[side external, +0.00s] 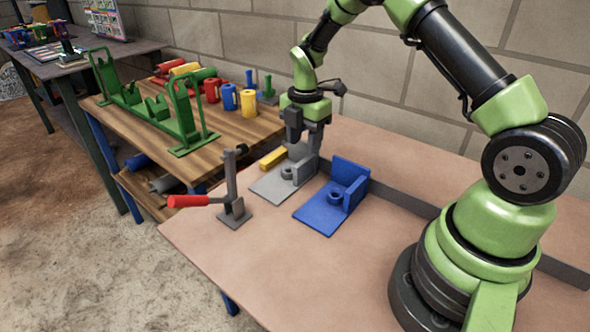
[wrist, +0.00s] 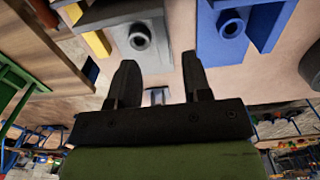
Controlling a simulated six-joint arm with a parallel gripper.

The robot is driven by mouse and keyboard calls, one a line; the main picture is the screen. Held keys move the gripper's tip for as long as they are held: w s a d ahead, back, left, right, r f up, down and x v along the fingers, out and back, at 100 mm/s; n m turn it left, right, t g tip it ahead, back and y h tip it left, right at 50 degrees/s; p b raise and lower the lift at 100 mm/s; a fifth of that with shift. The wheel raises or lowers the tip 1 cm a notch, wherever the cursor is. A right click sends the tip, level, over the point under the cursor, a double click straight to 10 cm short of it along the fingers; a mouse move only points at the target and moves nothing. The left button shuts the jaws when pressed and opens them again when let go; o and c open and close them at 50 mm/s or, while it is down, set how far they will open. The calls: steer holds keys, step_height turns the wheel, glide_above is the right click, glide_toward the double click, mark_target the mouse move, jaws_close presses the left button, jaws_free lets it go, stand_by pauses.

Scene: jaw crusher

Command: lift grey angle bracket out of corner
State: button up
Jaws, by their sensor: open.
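The grey angle bracket (side external: 270,187) lies on the tan tabletop, with a flat plate, a round boss and an upright part at the back. It also shows at the top of the wrist view (wrist: 155,52), partly cut off by the frame edge. My gripper (side external: 304,143) points down at the bracket's upright part in the side view and partly hides it. In the wrist view, my gripper (wrist: 160,68) has its two dark fingers apart, with nothing held between them. Whether a finger touches the bracket cannot be told.
A similar blue bracket (side external: 318,213) lies close to the right, a yellow block (side external: 272,158) behind on the left. A red-handled clamp (side external: 232,200) stands at the left front. A grey rail (side external: 405,203) runs along the back. The front tabletop is clear.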

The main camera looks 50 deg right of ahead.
mark_target(304, 160)
step_height(304, 160, down, 6)
steer(key=shift+s+a+f, duration=0.1)
steer(key=shift+a, duration=0.05)
stand_by(0.3)
jaws_close()
